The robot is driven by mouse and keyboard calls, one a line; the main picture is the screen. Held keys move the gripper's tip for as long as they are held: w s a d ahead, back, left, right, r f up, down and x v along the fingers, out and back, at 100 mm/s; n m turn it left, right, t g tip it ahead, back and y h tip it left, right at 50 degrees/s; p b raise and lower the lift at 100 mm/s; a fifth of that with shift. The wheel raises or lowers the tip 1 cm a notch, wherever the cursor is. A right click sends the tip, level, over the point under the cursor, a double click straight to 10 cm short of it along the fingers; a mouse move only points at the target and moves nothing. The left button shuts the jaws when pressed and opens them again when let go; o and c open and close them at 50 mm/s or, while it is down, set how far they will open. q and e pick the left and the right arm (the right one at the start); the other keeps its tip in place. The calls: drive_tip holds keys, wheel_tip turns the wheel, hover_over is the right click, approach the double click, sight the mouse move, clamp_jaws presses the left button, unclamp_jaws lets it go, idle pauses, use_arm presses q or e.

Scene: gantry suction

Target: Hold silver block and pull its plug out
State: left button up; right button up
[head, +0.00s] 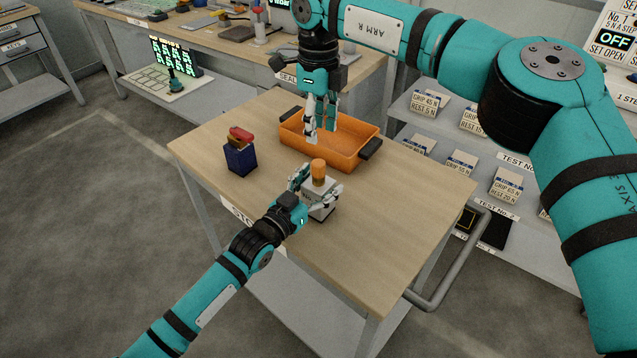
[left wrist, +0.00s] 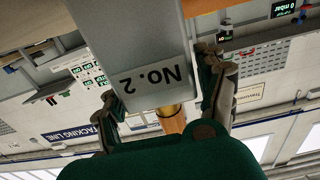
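The silver block (head: 318,206) stands on the wooden table near its front edge, with an orange plug (head: 318,172) upright in its top. My left gripper (head: 316,186) has a finger on each side of the block and appears shut on it. In the left wrist view the block (left wrist: 125,35) is upside down with a "No. 2" label, its orange plug (left wrist: 171,118) showing below between the fingers (left wrist: 160,90). My right gripper (head: 322,130) points down over the orange tray, fingers apart and empty, away from the plug.
The orange tray (head: 348,156) with dark handles looks empty behind the block. A dark blue block (head: 240,159) with a red-topped piece (head: 241,134) on it stands to the left. The table (head: 385,225) is clear at right. A metal rail (head: 462,270) runs along the table's right side.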

use_arm(q)
drive_tip(key=shift+o, duration=0.3)
idle(0.5)
clamp_jaws()
idle(0.5)
